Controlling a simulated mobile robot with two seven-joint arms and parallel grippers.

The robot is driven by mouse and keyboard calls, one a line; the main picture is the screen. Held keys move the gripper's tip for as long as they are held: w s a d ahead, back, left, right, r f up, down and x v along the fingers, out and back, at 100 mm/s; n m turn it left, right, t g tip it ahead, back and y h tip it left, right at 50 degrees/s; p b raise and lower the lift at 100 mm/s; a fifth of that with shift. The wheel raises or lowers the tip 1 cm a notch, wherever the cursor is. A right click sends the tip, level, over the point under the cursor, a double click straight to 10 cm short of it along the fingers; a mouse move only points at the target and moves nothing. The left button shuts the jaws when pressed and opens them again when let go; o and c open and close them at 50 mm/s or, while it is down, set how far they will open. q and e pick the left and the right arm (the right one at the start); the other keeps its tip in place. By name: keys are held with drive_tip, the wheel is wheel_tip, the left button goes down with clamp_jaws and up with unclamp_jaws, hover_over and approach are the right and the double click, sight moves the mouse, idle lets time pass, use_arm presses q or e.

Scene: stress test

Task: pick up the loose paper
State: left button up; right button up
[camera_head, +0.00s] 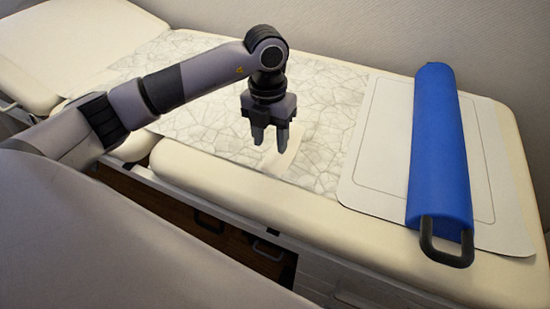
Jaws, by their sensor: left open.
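A wide sheet of crinkled white paper (328,100) with grey crease lines lies along the padded cream table (225,175). A small pale patch (292,148) shows on it just right of my left gripper; I cannot tell whether it is a loose piece or bare padding. My left gripper (269,147) points down over the paper's near part, jaws open with nothing visible between them. I cannot tell whether its fingertips touch the paper. The arm hides part of the sheet. My right gripper is not in view.
A blue bolster (438,145) with a dark handle (446,243) lies on a flat pale mat (374,150) at the table's right end. A raised cream headrest (75,40) is at upper left. A wall runs behind. Dark openings show below the near edge.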

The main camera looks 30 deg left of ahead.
sight(269, 161)
use_arm(q)
drive_tip(key=shift+w+a+f, duration=0.1)
drive_tip(key=shift+a+f, duration=0.1)
drive_tip(key=shift+a, duration=0.15)
drive_tip(key=shift+f, duration=0.4)
drive_tip(key=f, duration=0.5)
drive_tip(key=shift+w+f, duration=0.2)
drive_tip(key=shift+f, duration=0.1)
clamp_jaws()
